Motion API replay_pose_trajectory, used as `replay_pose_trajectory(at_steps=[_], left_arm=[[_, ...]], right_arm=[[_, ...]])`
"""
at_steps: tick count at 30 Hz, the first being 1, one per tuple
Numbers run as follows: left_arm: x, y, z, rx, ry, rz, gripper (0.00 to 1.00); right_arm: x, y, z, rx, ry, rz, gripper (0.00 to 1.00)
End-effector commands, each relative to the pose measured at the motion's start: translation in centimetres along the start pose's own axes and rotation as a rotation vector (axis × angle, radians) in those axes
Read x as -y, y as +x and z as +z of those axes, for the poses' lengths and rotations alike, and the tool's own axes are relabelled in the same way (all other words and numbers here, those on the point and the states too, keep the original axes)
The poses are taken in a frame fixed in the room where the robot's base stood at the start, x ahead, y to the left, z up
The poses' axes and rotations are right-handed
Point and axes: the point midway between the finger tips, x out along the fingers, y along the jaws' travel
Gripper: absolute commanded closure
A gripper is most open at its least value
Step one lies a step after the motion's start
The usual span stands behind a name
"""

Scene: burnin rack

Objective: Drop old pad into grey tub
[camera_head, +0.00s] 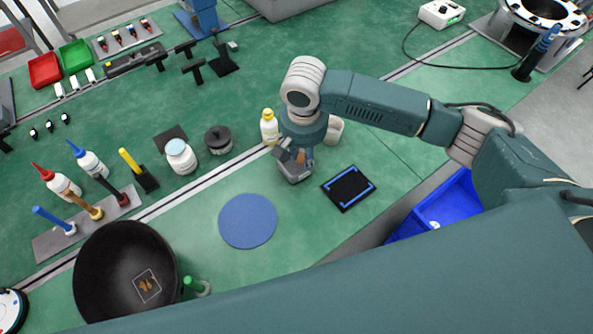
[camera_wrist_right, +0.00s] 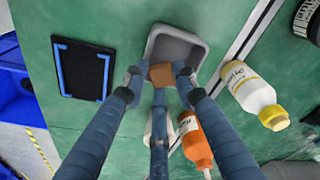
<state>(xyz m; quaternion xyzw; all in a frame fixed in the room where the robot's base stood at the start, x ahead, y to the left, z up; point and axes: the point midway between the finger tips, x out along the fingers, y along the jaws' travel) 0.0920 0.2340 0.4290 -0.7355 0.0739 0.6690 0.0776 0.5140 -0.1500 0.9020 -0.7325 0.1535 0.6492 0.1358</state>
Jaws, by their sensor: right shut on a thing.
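My right gripper (camera_head: 297,156) is over the grey tub (camera_head: 295,173) on the green bench. In the right wrist view its blue fingers (camera_wrist_right: 160,78) are closed around the old pad (camera_wrist_right: 161,74), a small brown block. The pad overlaps the near part of the tub (camera_wrist_right: 178,47) in that view. I cannot tell exactly how high it is above the tub floor. In the head view the pad (camera_head: 301,157) shows only as a small brown patch between the fingers. My left gripper is not in view.
A black plate with blue edge strips (camera_head: 348,188) lies right of the tub. A yellow-capped bottle (camera_head: 269,127) stands behind left, and an orange bottle (camera_wrist_right: 195,141) shows in the wrist view. A blue round mat (camera_head: 247,221) is left; a blue bin (camera_head: 437,211) is right.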

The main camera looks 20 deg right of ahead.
Motion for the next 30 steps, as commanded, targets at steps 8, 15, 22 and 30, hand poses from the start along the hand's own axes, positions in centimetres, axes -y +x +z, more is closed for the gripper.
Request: replay_pose_trajectory(at_steps=[8, 15, 22, 30], left_arm=[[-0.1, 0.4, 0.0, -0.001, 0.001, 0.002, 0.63], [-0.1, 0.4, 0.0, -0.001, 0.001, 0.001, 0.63], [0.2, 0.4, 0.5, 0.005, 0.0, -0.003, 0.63], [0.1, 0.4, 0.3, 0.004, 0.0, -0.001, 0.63]], right_arm=[[0.0, 0.2, 0.0, -0.001, 0.001, 0.0, 0.81], [0.0, 0.2, 0.0, -0.001, 0.001, 0.0, 0.5], [0.0, 0.2, 0.0, -0.001, 0.001, 0.0, 0.5], [0.1, -3.4, -0.1, -0.003, 0.0, -0.004, 0.5]])
